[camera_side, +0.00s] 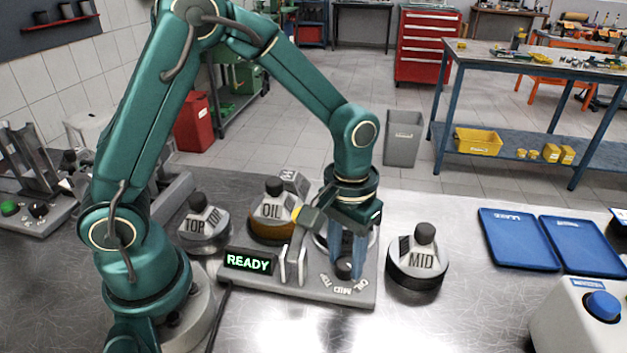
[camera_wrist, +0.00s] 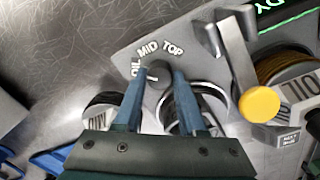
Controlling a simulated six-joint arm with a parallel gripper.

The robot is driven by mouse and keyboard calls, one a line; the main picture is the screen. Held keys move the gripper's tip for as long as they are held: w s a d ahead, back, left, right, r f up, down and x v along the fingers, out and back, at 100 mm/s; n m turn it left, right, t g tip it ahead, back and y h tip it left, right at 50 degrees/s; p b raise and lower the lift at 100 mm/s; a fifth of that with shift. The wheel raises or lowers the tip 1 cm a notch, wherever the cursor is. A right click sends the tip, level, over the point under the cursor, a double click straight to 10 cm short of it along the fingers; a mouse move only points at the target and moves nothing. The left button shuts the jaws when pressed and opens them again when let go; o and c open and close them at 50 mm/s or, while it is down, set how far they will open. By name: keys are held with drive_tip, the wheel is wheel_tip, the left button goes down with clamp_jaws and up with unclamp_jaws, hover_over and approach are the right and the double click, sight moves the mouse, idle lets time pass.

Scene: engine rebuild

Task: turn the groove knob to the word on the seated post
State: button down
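The groove knob (camera_side: 344,268) is a small dark round knob on a grey plate (camera_side: 310,290). The words OIL, MID and TOP curve beside it, also in the wrist view (camera_wrist: 158,47). My gripper (camera_side: 347,258) points down with its blue fingers on both sides of the knob (camera_wrist: 158,74) and appears shut on it. The knob's pointer direction is not clear. A metal ring (camera_wrist: 208,97) on the plate is partly hidden by my fingers.
A TOP post (camera_side: 204,222) stands on the metal bench at left, and a MID post (camera_side: 419,258) at right. A sign reads READY (camera_side: 248,262). Upright metal prongs (camera_side: 293,265) and a yellow-ended part (camera_wrist: 259,104) are close to my gripper. Blue trays (camera_side: 518,240) lie farther right.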

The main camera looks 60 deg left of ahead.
sight(345, 261)
drive_tip(key=shift+n, duration=0.8)
drive_tip(key=shift+c, duration=2.4)
unclamp_jaws()
drive_tip(key=shift+a+r, duration=0.1)
drive_tip(key=shift+r, duration=2.5)
